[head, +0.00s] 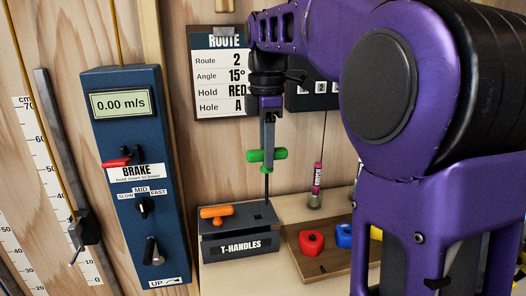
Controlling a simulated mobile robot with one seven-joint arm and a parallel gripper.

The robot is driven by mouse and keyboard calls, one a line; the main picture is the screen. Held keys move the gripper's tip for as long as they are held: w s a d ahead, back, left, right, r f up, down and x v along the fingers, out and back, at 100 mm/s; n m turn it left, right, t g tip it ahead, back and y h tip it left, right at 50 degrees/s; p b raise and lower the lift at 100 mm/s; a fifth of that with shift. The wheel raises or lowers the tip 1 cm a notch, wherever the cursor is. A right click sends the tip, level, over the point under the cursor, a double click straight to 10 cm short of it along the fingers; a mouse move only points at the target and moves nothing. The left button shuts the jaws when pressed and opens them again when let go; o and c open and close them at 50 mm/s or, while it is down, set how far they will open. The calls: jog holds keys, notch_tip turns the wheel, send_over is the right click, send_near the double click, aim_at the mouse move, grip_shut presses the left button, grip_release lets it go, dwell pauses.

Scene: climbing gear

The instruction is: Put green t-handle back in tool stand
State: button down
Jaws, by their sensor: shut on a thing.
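A green T-handle (279,154) with a thin dark shaft hangs upright in my gripper (267,152), which is shut on its crossbar. The shaft points down over the right part of the tool stand (239,246), a dark box labelled T-HANDLES. The shaft tip is close to the stand's top near a dark slot; I cannot tell whether it has entered. An orange T-handle (216,212) sits in the left part of the stand.
A wooden board (305,262) with red (311,243), blue (343,236) and yellow holds lies right of the stand. A pink-labelled vial (316,185) stands behind it. A blue brake panel (135,180) rises at left. My purple arm hides the right side.

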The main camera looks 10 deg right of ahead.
jog(key=w+f+p, duration=0.2)
jog(key=w+f, duration=0.2)
jog(key=w, duration=0.5)
jog(key=shift+w, duration=0.25)
jog(key=shift+f+b, duration=2.45)
jog(key=shift+f, duration=5.35)
jog(key=c, duration=0.6)
grip_release()
